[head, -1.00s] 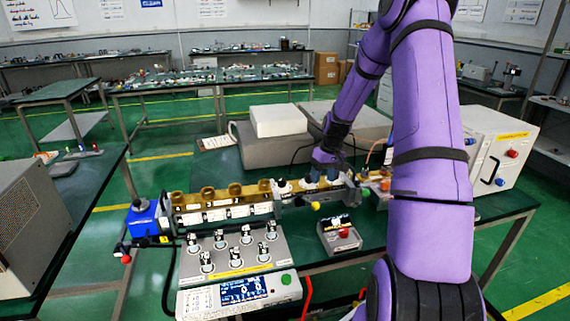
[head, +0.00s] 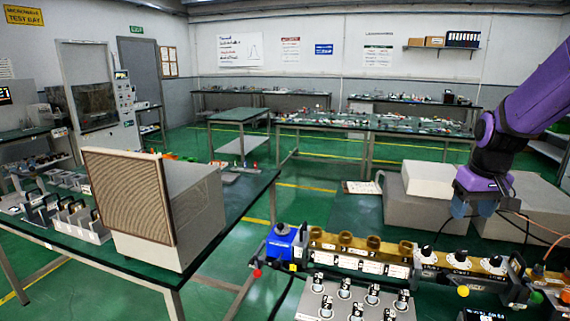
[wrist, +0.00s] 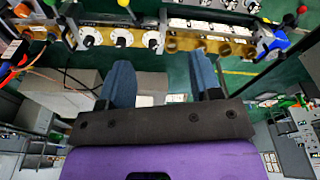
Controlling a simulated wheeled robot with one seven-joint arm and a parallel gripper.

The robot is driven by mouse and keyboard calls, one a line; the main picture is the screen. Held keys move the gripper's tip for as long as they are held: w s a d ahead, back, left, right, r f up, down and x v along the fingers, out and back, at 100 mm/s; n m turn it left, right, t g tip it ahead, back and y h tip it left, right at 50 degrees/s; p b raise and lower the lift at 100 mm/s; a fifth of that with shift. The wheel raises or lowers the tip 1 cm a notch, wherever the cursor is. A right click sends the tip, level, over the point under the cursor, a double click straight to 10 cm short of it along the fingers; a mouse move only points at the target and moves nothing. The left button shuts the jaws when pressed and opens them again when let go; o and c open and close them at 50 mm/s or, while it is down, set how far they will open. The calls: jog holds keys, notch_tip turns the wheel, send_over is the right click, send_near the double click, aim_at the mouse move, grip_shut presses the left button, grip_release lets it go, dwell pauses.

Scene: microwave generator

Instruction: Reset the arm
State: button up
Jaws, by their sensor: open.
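My purple arm (head: 530,105) enters from the right of the head view and bends down. My gripper (head: 472,208) hangs at its end, above the bench, beside the brass-coloured microwave bench unit. In the wrist view my gripper (wrist: 165,82) shows two blue fingers spread apart with nothing between them. The microwave unit (head: 375,246), with dials, brass knobs and a blue block (head: 285,243) at its left end, stands on the bench. It also shows across the top of the wrist view (wrist: 185,42), apart from the fingers.
Grey boxes (head: 425,208) stand behind the unit, close to my gripper. A control panel with several switches (head: 350,298) stands in front. A large box with a ribbed tan face (head: 130,205) stands on the left table. Cables hang near my gripper. Green floor is open between the tables.

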jog(key=s+a+r+t, duration=0.1)
jog(key=s+a+r, duration=0.2)
jog(key=s, duration=0.4)
jog(key=s+a+r+t, duration=0.1)
jog(key=s+a+r, duration=0.3)
jog(key=s, duration=0.3)
jog(key=s+a+r+t, duration=0.1)
jog(key=s+a+r, duration=0.2)
jog(key=s+a, duration=0.2)
jog(key=s, duration=0.2)
jog(key=shift+s+a+r+n+t, duration=0.2)
jog(key=shift+s+a+n+t, duration=0.1)
jog(key=shift+s, duration=0.1)
jog(key=shift+d, duration=0.1)
dwell(1.1)
